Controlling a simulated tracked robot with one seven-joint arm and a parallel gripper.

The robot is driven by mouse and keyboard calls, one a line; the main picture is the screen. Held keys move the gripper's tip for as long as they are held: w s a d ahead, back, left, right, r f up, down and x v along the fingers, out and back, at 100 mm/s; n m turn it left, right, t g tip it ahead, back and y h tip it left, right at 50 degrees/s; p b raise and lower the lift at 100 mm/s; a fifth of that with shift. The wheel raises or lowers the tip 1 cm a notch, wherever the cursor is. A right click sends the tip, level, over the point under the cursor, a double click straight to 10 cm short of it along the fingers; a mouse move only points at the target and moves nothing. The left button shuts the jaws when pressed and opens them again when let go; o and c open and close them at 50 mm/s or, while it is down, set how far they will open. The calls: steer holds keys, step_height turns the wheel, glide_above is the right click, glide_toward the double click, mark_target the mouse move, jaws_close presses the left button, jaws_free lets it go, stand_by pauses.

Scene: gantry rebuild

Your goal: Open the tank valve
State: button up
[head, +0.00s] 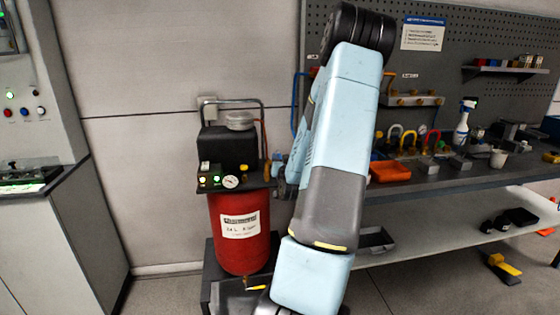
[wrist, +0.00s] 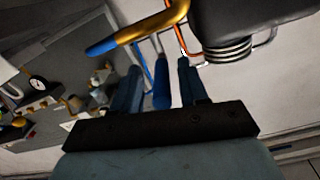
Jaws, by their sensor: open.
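A red tank (head: 238,253) with a white label stands under a dark compressor unit (head: 228,146) in the head view. A round gauge (head: 230,182) sits on its front. In the wrist view, a brass pipe-like part (wrist: 158,25) with a blue end (wrist: 101,47) crosses the top; it looks like a valve lever, apart from my fingers. My gripper (wrist: 159,78) is open, its two dark fingers pointing up the picture. A blue upright piece (wrist: 162,85) shows between them; I cannot tell whether it is touched. In the head view my arm hides most of the gripper and the tank's right side.
A workbench (head: 425,180) with an orange tray (head: 390,171), a spray bottle (head: 462,122) and small parts stands to the right. A control cabinet (head: 30,110) stands at the left. Bare wall (head: 140,180) and floor lie between cabinet and tank.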

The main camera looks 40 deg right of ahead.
steer(key=shift+a, duration=0.1)
jaws_close()
